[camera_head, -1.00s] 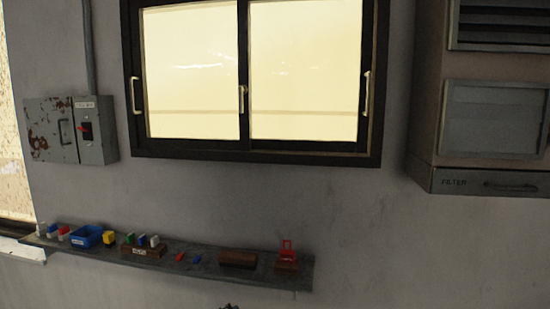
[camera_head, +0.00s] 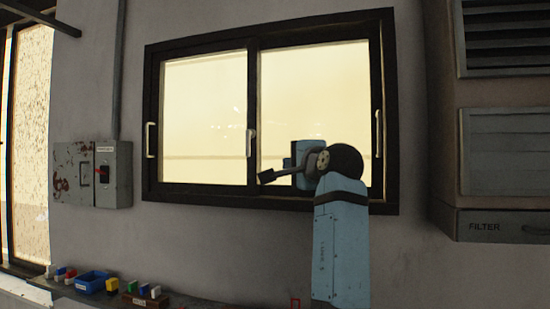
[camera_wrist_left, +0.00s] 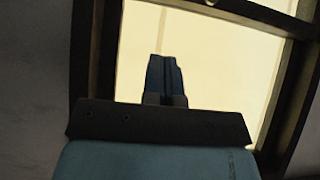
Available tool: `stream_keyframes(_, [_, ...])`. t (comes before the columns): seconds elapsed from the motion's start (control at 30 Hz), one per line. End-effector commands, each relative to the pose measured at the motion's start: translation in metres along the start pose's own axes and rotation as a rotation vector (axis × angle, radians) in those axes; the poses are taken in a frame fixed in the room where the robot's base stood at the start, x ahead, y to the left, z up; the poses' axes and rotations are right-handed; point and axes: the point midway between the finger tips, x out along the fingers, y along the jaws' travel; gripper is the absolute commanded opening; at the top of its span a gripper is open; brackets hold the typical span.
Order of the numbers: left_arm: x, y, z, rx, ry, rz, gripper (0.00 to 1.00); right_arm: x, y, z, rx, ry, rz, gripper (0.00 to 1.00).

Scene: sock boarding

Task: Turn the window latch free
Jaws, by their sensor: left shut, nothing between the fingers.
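The window (camera_head: 205,115) has two bright panes in a dark frame. A pale upright latch-like handle (camera_head: 251,142) sits on its middle bar. Similar pale handles show on the left edge (camera_head: 150,140) and right edge (camera_head: 378,133); I cannot tell for sure which is the latch. My left gripper (camera_head: 265,178) is in front of the window's lower middle, its dark tip just below and right of the middle handle and apart from it in the picture. In the left wrist view its blue fingers (camera_wrist_left: 163,72) are together and empty against the bright pane. My right gripper is not in view.
A rusty grey box (camera_head: 75,172) and a switch box with a red lever (camera_head: 113,174) hang left of the window. A cabinet marked FILTER (camera_head: 500,226) juts out at right. A shelf with a blue bin (camera_head: 93,282) and small coloured items lies below.

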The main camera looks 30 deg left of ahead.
Motion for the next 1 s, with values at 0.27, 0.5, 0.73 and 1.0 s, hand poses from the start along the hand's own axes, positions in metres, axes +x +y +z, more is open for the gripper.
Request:
stream_keyframes(0.27, [-0.016, -0.038, 0.017, 0.019, -0.051, 0.008, 0.0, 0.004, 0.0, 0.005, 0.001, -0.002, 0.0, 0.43])
stream_keyframes(0.5, [-0.016, -0.039, 0.017, 0.02, -0.052, 0.008, 0.0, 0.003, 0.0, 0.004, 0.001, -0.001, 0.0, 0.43])
stream_keyframes(0.73, [-0.008, -0.04, 0.017, 0.02, -0.052, 0.008, 0.0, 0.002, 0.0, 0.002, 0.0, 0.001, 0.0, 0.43])
stream_keyframes(1.0, [0.042, -0.041, 0.02, 0.019, -0.051, 0.01, 0.0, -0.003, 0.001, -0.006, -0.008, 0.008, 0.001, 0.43])
